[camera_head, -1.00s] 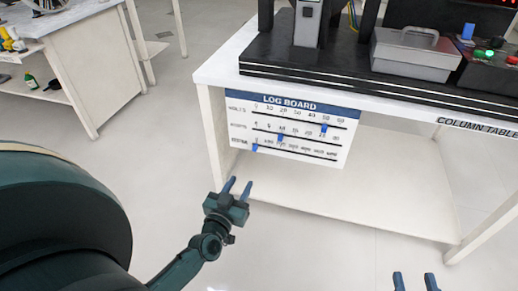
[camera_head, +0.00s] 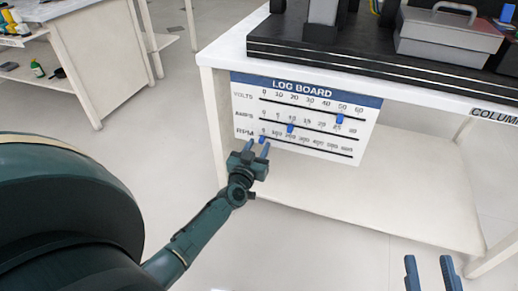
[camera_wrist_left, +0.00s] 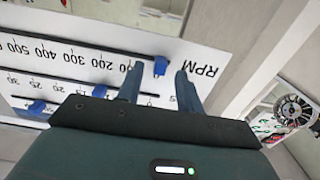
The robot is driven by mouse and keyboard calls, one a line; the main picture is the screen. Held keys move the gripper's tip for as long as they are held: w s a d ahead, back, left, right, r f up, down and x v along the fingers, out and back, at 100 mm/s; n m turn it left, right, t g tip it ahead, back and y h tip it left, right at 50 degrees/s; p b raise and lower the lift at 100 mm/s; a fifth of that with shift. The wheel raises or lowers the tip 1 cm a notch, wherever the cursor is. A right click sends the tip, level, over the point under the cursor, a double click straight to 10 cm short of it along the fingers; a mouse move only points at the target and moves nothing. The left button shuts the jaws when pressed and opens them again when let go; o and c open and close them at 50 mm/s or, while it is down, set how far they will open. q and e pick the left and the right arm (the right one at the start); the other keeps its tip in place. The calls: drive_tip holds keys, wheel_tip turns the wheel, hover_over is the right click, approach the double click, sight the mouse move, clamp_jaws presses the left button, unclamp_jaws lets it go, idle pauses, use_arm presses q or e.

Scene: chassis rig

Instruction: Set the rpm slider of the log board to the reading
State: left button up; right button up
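The log board (camera_head: 302,84) hangs on the front of the table, with slider rows for volts, amps and rpm. The blue rpm slider (camera_head: 262,139) is at the left end of the bottom row, by the 0 mark; in the left wrist view the slider (camera_wrist_left: 160,66) shows just beyond my fingertips. My left gripper (camera_head: 259,145) is open, its two fingers pointing at the board around the rpm slider's end; in the left wrist view the gripper (camera_wrist_left: 158,78) has the slider between its fingers' lines. My right gripper (camera_head: 430,262) is open and empty at the lower right.
The volts slider (camera_head: 340,119) is near 50 and the amps slider (camera_head: 290,128) near 10. The table (camera_head: 215,56) carries a black base (camera_head: 380,60) and a grey box (camera_head: 447,38). A low shelf (camera_head: 350,200) lies below the board.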

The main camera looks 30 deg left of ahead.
use_arm(q)
drive_tip(key=shift+w+a, duration=0.15)
drive_tip(key=shift+w, duration=0.55)
drive_tip(key=shift+c, duration=0.5)
clamp_jaws()
